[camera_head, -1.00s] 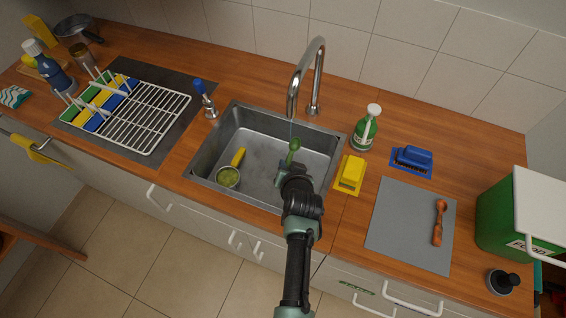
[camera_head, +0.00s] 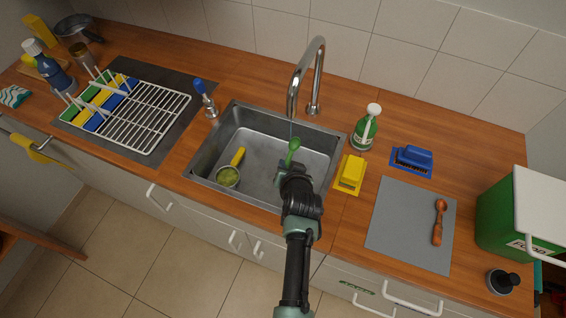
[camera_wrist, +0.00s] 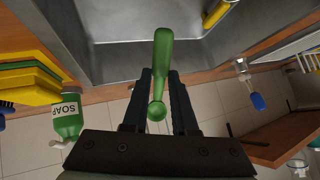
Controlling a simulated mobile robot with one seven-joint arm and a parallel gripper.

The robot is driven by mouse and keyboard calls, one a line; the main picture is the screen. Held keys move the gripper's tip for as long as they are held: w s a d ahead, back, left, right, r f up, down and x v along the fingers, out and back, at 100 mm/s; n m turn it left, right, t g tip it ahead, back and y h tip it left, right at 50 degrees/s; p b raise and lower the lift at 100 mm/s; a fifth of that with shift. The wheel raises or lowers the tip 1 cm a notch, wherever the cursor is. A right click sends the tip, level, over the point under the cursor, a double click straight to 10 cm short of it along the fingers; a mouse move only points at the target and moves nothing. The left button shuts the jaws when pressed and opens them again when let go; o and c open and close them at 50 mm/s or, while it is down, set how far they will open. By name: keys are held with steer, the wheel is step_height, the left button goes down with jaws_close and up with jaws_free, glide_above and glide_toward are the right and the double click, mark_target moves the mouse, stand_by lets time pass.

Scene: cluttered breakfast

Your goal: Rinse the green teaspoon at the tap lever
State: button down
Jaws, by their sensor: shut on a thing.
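The green teaspoon (camera_head: 292,152) is held over the right part of the sink basin (camera_head: 262,146), below the tap spout (camera_head: 292,112). A faint thin line, perhaps water, hangs between spout and spoon. My gripper (camera_head: 284,176) is shut on the teaspoon. In the wrist view the teaspoon (camera_wrist: 163,52) lies between the two dark fingers of my gripper (camera_wrist: 160,76), its rounded end toward the palm. The tap lever (camera_head: 204,97), blue-topped on a metal base, stands on the counter at the sink's left back corner; it also shows in the wrist view (camera_wrist: 256,98).
A small bowl (camera_head: 228,177) and a yellow object (camera_head: 238,156) lie in the sink's left part. A dish rack (camera_head: 150,112) stands left. Counter behind the sink is mostly clear.

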steer(key=shift+d, duration=0.1)
steer(key=s+d+p, duration=0.1)
steer(key=s+p, duration=0.2)
steer(key=s, duration=0.4)
steer(key=shift+s+d, duration=0.3)
steer(key=shift+s, duration=0.1)
stand_by(0.4)
stand_by(1.0)
steer(key=p+v, duration=0.3)
steer(key=v, duration=0.1)
steer(key=shift+r, duration=0.1)
steer(key=shift+p+v, duration=0.9)
steer(key=shift+v, duration=0.25)
